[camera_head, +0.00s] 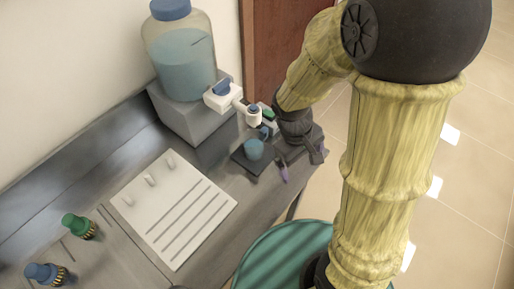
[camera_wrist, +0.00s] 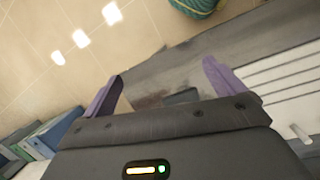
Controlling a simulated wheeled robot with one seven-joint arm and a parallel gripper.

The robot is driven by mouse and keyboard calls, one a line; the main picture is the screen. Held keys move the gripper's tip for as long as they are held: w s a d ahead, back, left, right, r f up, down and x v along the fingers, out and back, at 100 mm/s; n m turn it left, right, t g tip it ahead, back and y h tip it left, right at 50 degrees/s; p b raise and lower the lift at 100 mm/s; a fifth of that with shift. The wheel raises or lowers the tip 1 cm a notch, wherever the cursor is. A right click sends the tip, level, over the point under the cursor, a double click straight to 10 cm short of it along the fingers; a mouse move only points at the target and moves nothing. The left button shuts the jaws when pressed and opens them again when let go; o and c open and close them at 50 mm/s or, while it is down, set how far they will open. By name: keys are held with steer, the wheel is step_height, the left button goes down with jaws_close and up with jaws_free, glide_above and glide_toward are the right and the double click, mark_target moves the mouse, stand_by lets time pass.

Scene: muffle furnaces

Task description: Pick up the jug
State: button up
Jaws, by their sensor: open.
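A small blue jug (camera_head: 254,149) stands upright on a dark square tray (camera_head: 243,163) under the tap in the head view. My gripper (camera_head: 303,165) is just right of the jug, above the counter's right end. Its two purple fingers are apart, with nothing seen between them. In the wrist view the open gripper (camera_wrist: 161,82) points over the grey counter top, and a dark flat patch partly shows behind the gripper body. I cannot make out the jug in that view.
A large bottle of blue liquid (camera_head: 186,55) stands on a grey block (camera_head: 190,112), with a white tap (camera_head: 222,97) reaching out near my arm. A white slotted board (camera_head: 172,208) and green and blue valves lie left. A teal round object (camera_head: 285,255) is below the counter edge.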

steer(key=w+a+f+n+h+b, duration=0.1)
steer(key=a+f+n+h+b, duration=0.35)
steer(key=f+n, duration=0.25)
steer(key=n+t+h+b, duration=0.4)
steer(key=n+t+b, duration=0.4)
steer(key=n+t, duration=0.65)
glide_toward(246, 146)
steer(key=v, duration=0.3)
steer(key=shift+s+a+f+m+t, duration=0.25)
steer(key=shift+f, duration=0.1)
steer(key=shift+w+d+r+p, duration=0.1)
steer(key=shift+w+d+p, duration=0.25)
steer(key=shift+w+d, duration=0.1)
steer(key=p+x, duration=0.1)
steer(key=x, duration=1)
steer(key=shift+p, duration=0.4)
